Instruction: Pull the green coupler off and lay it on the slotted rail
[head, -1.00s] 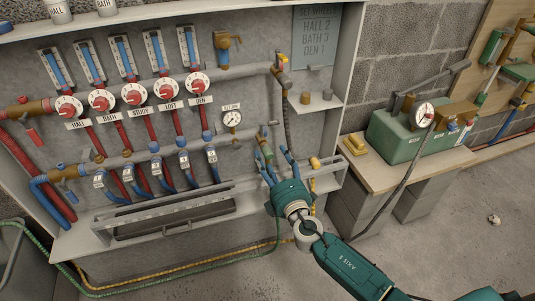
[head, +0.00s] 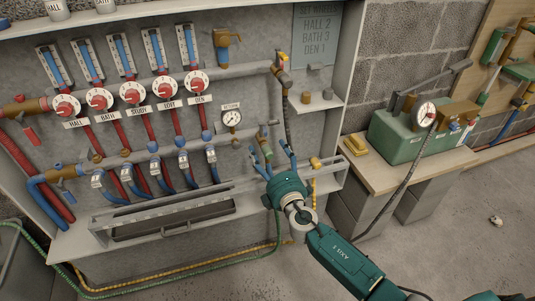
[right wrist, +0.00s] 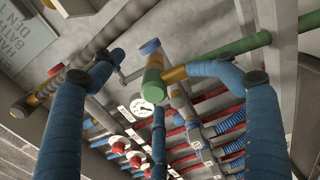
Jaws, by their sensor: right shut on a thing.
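The green coupler (head: 266,149) is on the wall fitting right of the round gauge, small and partly hidden by my fingers. In the right wrist view a green body (right wrist: 153,86) with a brass band sits between my fingers, in line with a green pipe behind a finger. My right gripper (head: 270,155) is at the coupler with its blue fingers on both sides, shut on it; the exact contact is hard to see. The pale slotted rail (head: 205,194) runs along the wall's foot, left of and below the gripper. My left gripper is not in view.
Red dials (head: 132,92) and blue hoses fill the wall to the left. A grey hose hangs just above my fingers. A small shelf (head: 318,104) is above right. A green case (head: 395,138) stands on the bench at right. Green and yellow hoses lie below.

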